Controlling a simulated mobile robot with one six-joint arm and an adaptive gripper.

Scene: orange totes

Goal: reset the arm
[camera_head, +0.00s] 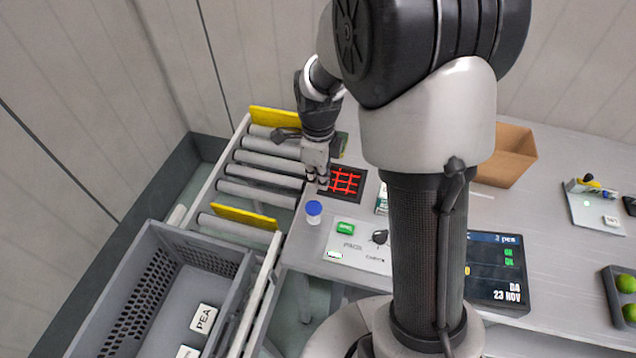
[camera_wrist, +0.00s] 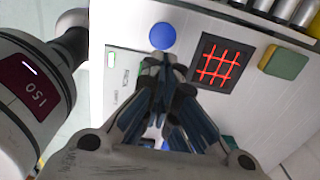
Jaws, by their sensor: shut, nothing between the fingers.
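My gripper (camera_head: 319,186) hangs low over the left part of the table, beside the black panel with red grid lines (camera_head: 346,182). Its fingers are together with nothing between them. In the wrist view the fingertips of my gripper (camera_wrist: 164,66) meet just below the round blue cap (camera_wrist: 162,36), with the red grid panel (camera_wrist: 217,63) to their right. In the head view a small white bottle with a blue cap (camera_head: 314,209) stands just below the fingertips. I cannot tell whether the gripper touches anything. My arm hides the middle of the table.
A roller conveyor (camera_head: 262,172) with yellow guides lies left of the table. A grey tote (camera_head: 165,232) with PEA cards stands in front. A control panel with a green button (camera_head: 345,228), a screen (camera_head: 497,268), a cardboard box (camera_head: 508,155) and a tray of green fruit (camera_head: 612,297) are on the table.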

